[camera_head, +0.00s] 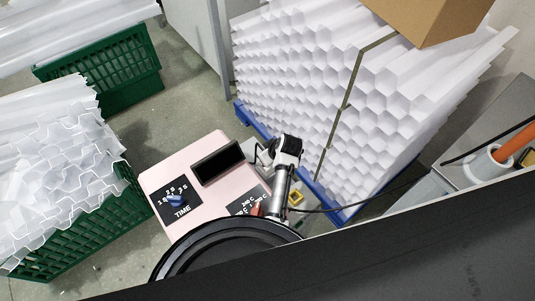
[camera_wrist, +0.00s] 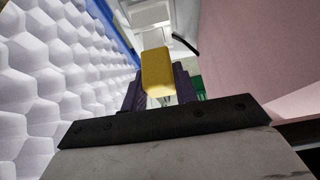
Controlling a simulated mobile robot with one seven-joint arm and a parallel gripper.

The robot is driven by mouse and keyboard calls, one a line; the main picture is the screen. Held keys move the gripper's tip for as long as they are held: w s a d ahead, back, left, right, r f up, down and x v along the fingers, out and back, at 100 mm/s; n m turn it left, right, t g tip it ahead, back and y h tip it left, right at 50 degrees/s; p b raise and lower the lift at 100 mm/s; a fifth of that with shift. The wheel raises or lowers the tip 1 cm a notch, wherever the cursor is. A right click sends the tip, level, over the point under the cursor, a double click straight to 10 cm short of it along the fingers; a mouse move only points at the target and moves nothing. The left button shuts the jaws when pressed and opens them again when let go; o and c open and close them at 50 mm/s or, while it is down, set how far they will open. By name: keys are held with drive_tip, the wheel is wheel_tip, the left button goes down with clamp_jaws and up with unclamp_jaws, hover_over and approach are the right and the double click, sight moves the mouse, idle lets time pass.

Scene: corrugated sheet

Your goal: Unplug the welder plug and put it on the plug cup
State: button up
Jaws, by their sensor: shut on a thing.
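In the wrist view, my gripper (camera_wrist: 160,95) is shut on a yellow block-shaped plug (camera_wrist: 158,72), with one dark finger on each side. Thin metal parts show just below the plug, but I cannot tell whether they are its pins or whether it touches a socket. In the head view, my arm covers much of the work spot, and a small yellow piece (camera_head: 295,197) shows beside it near a black cable. The pink welder (camera_head: 170,160) has a TIME dial and a dark screen. A pale round cup (camera_head: 487,163) with an orange rod stands at the far right.
Stacked white corrugated sheets (camera_head: 310,90) stand on a blue pallet (camera_head: 250,121) close to my arm. A cardboard box (camera_head: 430,20) is on top. Green crates (camera_head: 75,235) with white sheets stand left. A black cable (camera_head: 380,198) runs right.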

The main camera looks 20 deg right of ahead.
drive_tip(key=shift+f+b, duration=0.65)
drive_tip(key=shift+f, duration=0.45)
drive_tip(key=o, duration=1.1)
drive_tip(key=shift+r, duration=0.1)
drive_tip(key=shift+c, duration=0.2)
drive_tip(key=b+v, duration=0.1)
drive_tip(key=v, duration=1.2)
drive_tip(key=shift+s+r, duration=0.15)
drive_tip(key=shift+r, duration=0.25)
